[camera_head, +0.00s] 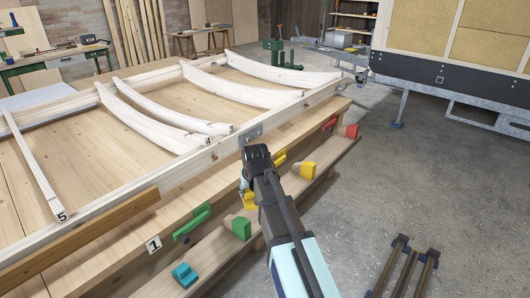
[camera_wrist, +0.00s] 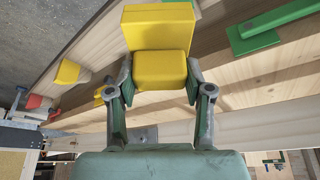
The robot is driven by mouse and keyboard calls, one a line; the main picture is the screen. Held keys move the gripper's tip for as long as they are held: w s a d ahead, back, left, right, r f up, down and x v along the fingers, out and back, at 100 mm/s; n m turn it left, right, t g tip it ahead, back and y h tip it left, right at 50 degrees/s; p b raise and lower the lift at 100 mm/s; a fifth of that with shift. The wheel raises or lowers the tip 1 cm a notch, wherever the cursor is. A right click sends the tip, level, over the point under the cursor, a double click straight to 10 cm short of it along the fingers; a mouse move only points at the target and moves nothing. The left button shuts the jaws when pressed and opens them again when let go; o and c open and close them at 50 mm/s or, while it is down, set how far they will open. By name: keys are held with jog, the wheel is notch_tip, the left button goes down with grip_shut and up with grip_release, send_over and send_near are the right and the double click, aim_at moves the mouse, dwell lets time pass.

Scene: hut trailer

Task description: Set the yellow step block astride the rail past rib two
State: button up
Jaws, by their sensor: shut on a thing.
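The yellow step block (camera_wrist: 158,28) is between the two fingers of my gripper (camera_wrist: 160,82) in the wrist view, with its step shape showing. In the head view the block (camera_head: 249,202) shows below my gripper (camera_head: 247,186), in front of the bench's front edge. The pale rail (camera_head: 213,157) runs along the front of the wooden frame, behind my gripper; the block is apart from it. Curved white ribs (camera_head: 155,122) cross the frame and end near the rail. I cannot read which rib is two. My arm hides part of the bench edge.
A green clamp-like piece (camera_head: 200,217) is at the bench front. The lower ledge holds a green block (camera_head: 238,227), a teal block (camera_head: 185,274), another yellow block (camera_head: 308,170) and a red one (camera_head: 352,131). Dark-ended bars (camera_head: 408,262) stand at lower right. The floor to the right is largely clear.

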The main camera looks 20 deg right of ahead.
aim_at(251, 191)
jog(key=p+v, duration=0.1)
jog(key=p, duration=0.2)
jog(key=p+v, duration=0.2)
jog(key=p, duration=0.2)
jog(key=shift+w+r, duration=0.25)
jog(key=p, duration=0.4)
jog(key=shift+r, duration=0.35)
jog(key=shift+p, duration=0.45)
jog(key=shift+f, duration=0.1)
